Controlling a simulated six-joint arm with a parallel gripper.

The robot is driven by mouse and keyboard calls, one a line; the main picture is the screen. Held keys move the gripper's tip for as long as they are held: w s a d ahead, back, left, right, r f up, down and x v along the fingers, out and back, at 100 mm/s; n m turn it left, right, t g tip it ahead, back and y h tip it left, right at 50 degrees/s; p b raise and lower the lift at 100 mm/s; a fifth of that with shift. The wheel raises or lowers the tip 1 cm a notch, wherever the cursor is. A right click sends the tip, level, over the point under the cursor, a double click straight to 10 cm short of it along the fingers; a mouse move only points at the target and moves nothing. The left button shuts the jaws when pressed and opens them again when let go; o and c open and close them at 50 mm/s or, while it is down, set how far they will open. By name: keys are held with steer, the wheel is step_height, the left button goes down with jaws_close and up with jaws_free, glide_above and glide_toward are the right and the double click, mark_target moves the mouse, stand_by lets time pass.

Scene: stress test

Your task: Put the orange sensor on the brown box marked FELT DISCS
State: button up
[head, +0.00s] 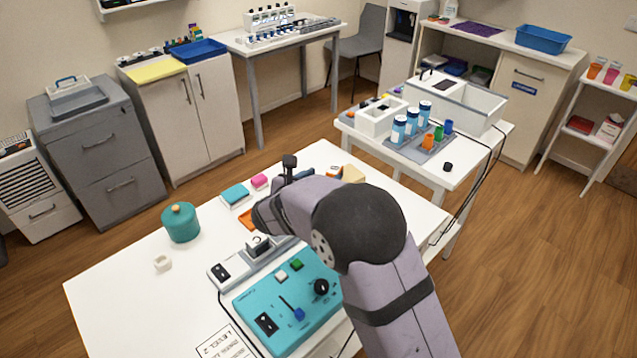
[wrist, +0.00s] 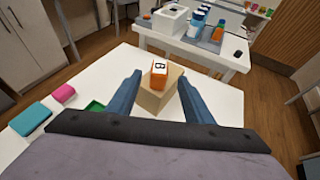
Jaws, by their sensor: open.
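An orange block with a white face marked B (wrist: 159,71), which may be the orange sensor, appears to rest on top of a tan-brown box (wrist: 153,103) in the wrist view. No FELT DISCS lettering can be read on the box. In the head view the tan box (head: 353,175) shows at the table's far edge, partly hidden by my arm. My gripper (wrist: 159,78) is open, with one blue finger on each side of the orange block and a visible gap to each. In the head view my gripper is mostly hidden behind my wrist.
The white table (head: 120,290) holds a teal pot (head: 180,223), a white ring (head: 163,263), a teal block (head: 235,195), a pink block (head: 260,181) and a teal control panel (head: 290,305). A second white table (head: 440,172) stands beyond.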

steer(key=s+d+f+m+g+h, duration=0.15)
steer(key=s+d+m+g, duration=0.25)
steer(key=s+d+m, duration=0.4)
steer(key=s+d+f+m+g+y, duration=0.1)
steer(key=s+d+f+m+g, duration=0.25)
steer(key=s+d+m, duration=0.4)
steer(key=s+f+m+g+y, duration=0.1)
steer(key=s+m+g+y, duration=0.1)
steer(key=s+m, duration=0.6)
steer(key=s+f+m+g+y, duration=0.2)
steer(key=s+m, duration=0.6)
steer(key=s, duration=0.4)
steer(key=shift+s+d+f+g+y, duration=0.25)
steer(key=shift+g+y, duration=0.3)
steer(key=shift+y, duration=0.4)
steer(key=shift+w, duration=0.1)
